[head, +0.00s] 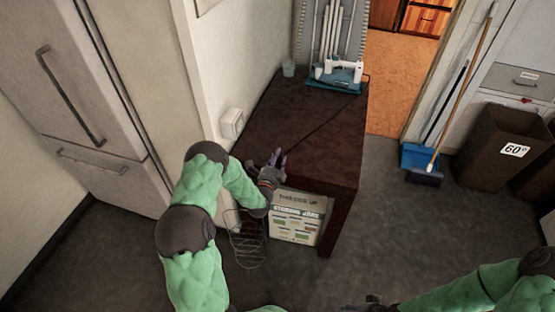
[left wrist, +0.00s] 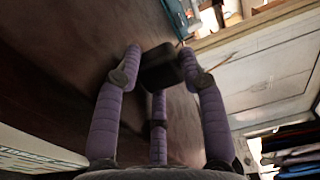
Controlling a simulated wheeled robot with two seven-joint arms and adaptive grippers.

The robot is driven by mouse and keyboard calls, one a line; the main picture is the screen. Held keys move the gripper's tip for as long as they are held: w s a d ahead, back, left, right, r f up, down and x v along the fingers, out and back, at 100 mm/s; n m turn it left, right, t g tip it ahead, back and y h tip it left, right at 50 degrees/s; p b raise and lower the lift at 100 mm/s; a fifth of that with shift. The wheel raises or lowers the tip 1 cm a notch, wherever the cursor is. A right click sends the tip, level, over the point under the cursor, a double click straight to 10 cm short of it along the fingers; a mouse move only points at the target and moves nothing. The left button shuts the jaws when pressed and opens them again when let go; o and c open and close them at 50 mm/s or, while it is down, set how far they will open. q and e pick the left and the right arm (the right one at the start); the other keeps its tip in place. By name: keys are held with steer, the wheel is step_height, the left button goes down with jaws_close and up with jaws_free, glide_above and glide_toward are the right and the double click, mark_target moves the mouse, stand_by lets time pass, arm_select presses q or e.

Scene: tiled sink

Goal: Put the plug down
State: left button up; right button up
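My left gripper (head: 277,160) is over the left front part of the dark brown table (head: 325,150). In the left wrist view, the purple fingers of the left gripper (left wrist: 160,62) are closed around a black block-shaped plug (left wrist: 160,70), with a fingertip on either side. In the head view the plug is too small to make out at the fingers. A thin dark cord (head: 325,122) runs from there across the tabletop to a white device on a blue base (head: 338,75). My right gripper (head: 373,301) is small and dark at the bottom edge, its fingers unclear.
A white wall socket box (head: 232,123) is left of the table. A small cup (head: 289,68) stands at the back. A wire rack (head: 245,240) and a printed box (head: 297,215) are below the table. Much of the tabletop is clear.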

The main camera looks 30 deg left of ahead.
arm_select(q)
steer(key=o, duration=0.4)
steer(key=shift+s+f, duration=0.1)
steer(key=shift+f, duration=0.15)
steer(key=shift+d+f, duration=0.1)
steer(key=shift+s+f, duration=0.1)
steer(key=shift+d+r+p, duration=0.1)
steer(key=shift+r+p, duration=0.6)
steer(key=shift+p, duration=0.25)
steer(key=p+v, duration=0.2)
steer(key=v, duration=0.9)
steer(key=s+d+f+n+g+h, duration=0.25)
steer(key=d+f+n+g, duration=0.2)
steer(key=d, duration=0.25)
steer(key=s+d+f+n+g+h, duration=0.25)
steer(key=d+f+n+g, duration=0.2)
steer(key=d, duration=0.25)
steer(key=s+d+f+n+g+h, duration=0.1)
steer(key=s+d+n+g, duration=0.1)
steer(key=s, duration=0.4)
steer(key=s+d+n+g+h, duration=0.1)
steer(key=s+d+n+g, duration=0.2)
steer(key=s+d, duration=0.3)
steer(key=s+d+f+n+g+h, duration=0.1)
steer(key=s+d+n+g, duration=0.2)
steer(key=s, duration=0.3)
steer(key=shift+d+f+n, duration=0.3)
steer(key=shift+d+n, duration=0.1)
steer(key=shift+d, duration=0.05)
